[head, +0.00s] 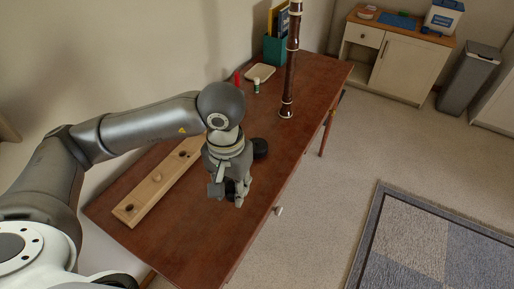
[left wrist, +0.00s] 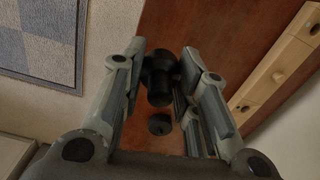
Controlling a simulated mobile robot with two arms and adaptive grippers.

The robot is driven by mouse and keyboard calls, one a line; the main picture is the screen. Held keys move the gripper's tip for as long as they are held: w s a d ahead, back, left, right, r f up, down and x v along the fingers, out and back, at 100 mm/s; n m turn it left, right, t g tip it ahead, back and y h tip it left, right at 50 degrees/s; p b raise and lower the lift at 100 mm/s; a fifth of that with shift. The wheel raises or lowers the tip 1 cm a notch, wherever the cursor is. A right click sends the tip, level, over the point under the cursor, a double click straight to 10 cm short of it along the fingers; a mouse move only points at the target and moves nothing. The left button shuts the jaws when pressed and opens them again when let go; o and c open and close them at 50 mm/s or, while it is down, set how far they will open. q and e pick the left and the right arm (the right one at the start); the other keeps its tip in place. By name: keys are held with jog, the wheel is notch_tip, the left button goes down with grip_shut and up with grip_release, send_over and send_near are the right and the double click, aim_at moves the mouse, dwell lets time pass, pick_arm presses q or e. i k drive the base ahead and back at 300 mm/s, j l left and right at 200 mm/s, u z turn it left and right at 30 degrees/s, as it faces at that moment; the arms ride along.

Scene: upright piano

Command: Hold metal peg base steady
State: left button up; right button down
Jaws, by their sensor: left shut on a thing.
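My left gripper (head: 230,192) points down over the brown table. Its fingers are closed on a black peg base (left wrist: 160,78), a short dark cylinder between the fingers in the left wrist view. In the head view only a dark bit of it (head: 231,187) shows between the fingers. A second black round piece (head: 260,147) sits on the table just behind the gripper. A similar dark round piece (left wrist: 159,124) shows below the held one in the left wrist view. My right gripper is not in view.
A pale wooden board (head: 157,178) with several holes lies left of the gripper. A tall dark woodwind (head: 291,65) with silver rings stands upright farther back. A teal holder (head: 274,50) and small items are at the table's far end. The table's front right part (head: 225,250) is bare.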

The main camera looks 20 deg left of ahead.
aim_at(259, 146)
jog(key=i+l+u, duration=0.15)
jog(key=l+u, duration=0.55)
jog(key=l, duration=0.2)
jog(key=i+l+u, duration=0.1)
jog(key=i+u, duration=0.3)
jog(key=i+l+u, duration=0.3)
jog(key=i+u, duration=0.15)
